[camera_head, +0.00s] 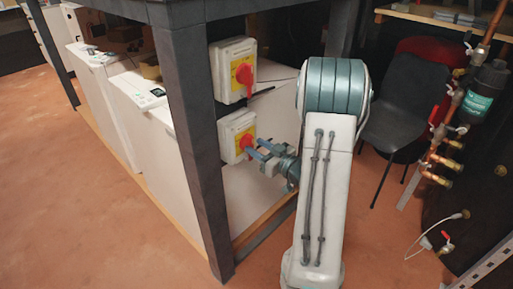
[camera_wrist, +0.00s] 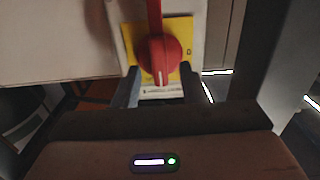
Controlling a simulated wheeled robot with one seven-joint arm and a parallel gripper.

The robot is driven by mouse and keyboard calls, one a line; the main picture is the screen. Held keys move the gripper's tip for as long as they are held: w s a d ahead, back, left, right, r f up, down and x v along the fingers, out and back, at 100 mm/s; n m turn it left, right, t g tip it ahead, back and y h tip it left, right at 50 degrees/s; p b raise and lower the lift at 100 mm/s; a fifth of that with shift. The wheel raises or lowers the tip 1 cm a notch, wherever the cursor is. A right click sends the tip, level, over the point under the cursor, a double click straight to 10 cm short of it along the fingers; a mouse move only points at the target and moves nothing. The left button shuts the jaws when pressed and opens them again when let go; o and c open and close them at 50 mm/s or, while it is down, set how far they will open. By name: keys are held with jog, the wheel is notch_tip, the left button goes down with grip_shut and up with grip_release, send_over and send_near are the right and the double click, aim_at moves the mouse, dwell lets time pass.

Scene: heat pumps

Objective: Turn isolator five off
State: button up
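Two grey isolator boxes with yellow plates and red rotary knobs are mounted one above the other in the head view: the upper isolator (camera_head: 232,88) and the lower isolator (camera_head: 229,146). No readable number shows on either. My gripper (camera_head: 256,149) is at the front of the lower isolator, beside its red knob. In the wrist view the red knob (camera_wrist: 158,60) is upright, in line with its red bar above, on a yellow plate (camera_wrist: 131,36). My fingers stand apart at the knob's lower left and lower right. Whether they touch it, I cannot tell.
A dark frame post (camera_head: 196,150) stands just left of the isolators. White units (camera_head: 150,120) stand behind it. A black chair (camera_head: 403,105) and copper pipework with valves (camera_head: 455,110) are to the right. Open floor (camera_head: 70,190) lies to the left.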

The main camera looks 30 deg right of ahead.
jog(key=shift+w+a, duration=0.15)
jog(key=shift+w, duration=0.3)
grip_shut()
